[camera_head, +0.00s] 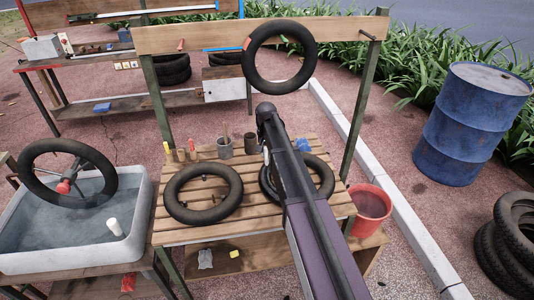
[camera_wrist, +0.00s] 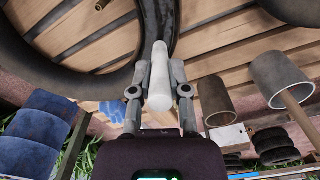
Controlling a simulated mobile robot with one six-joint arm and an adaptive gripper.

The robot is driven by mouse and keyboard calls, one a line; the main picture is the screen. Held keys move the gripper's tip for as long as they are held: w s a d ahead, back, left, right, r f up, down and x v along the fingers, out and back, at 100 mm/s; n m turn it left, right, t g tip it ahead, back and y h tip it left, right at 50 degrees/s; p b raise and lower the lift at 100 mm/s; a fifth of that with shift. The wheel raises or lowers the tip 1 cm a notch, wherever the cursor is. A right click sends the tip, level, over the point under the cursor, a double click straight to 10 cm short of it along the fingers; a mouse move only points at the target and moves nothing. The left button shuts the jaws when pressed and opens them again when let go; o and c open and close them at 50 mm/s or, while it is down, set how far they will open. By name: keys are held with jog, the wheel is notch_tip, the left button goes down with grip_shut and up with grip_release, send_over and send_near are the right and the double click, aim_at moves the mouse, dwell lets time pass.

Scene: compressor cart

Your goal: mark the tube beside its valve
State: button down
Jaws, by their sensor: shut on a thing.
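My gripper (camera_wrist: 160,88) is shut on a white stick-shaped marker (camera_wrist: 160,66) in the wrist view. The marker's upper end overlaps a black tube (camera_wrist: 90,82); I cannot tell whether they touch. A small brassy stem, apparently the valve (camera_wrist: 101,5), shows inside the tube's ring, left of the marker tip. In the head view the right tube (camera_head: 326,180) lies on the slatted table (camera_head: 255,205), partly behind my arm, which hides the gripper. The left tube (camera_head: 203,217) lies beside it. Another tube (camera_head: 279,82) hangs above. No mark is visible on the tube in the wrist view.
A grey cup (camera_head: 224,149) holding a stick and a brown cup (camera_head: 251,144) stand at the table's back, beside a blue cloth (camera_head: 303,144). A water tub (camera_head: 75,258) is at left. A red bucket (camera_head: 371,205) and blue barrel (camera_head: 462,135) are at right.

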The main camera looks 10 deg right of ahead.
jog(key=shift+w+d, duration=0.4)
jog(key=shift+w, duration=0.2)
dwell(1.2)
jog(key=shift+s+a+f, duration=0.15)
jog(key=shift+s+a, duration=0.4)
jog(key=shift+s, duration=0.35)
dwell(2.2)
dwell(0.4)
jog(key=shift+r+p, duration=3.4)
jog(key=shift+r, duration=0.1)
